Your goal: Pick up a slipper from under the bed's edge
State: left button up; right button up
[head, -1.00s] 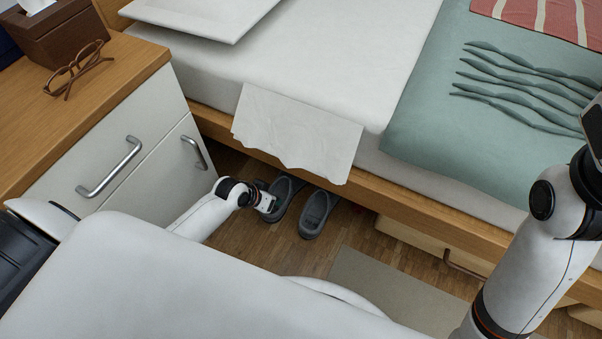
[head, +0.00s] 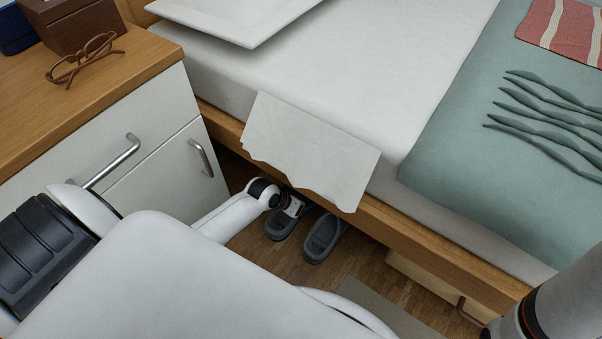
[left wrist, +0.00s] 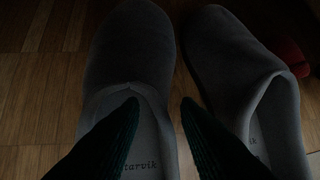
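Two dark grey slippers lie side by side on the wooden floor at the bed's edge: the left slipper (head: 283,225) and the right slipper (head: 322,240). My left gripper (head: 297,207) reaches low over the left slipper; its tips are hard to make out in the head view. In the left wrist view, the fingers (left wrist: 160,103) are spread with a gap between them. One fingertip overlaps the opening of the left slipper (left wrist: 130,50); the other appears near the gap beside the right slipper (left wrist: 232,60). Neither slipper is gripped. My right gripper is out of view.
The wooden bed rail (head: 425,235) runs above the slippers, with a white cloth (head: 310,150) hanging over it. A red object (left wrist: 292,57) lies beyond the right slipper. A mat (head: 375,305) lies on the floor.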

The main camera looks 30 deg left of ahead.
pick_arm(q)
jog(key=b+x, duration=0.2)
jog(key=x, duration=0.1)
jog(key=shift+f, duration=0.35)
jog(key=shift+r, duration=0.1)
grip_shut()
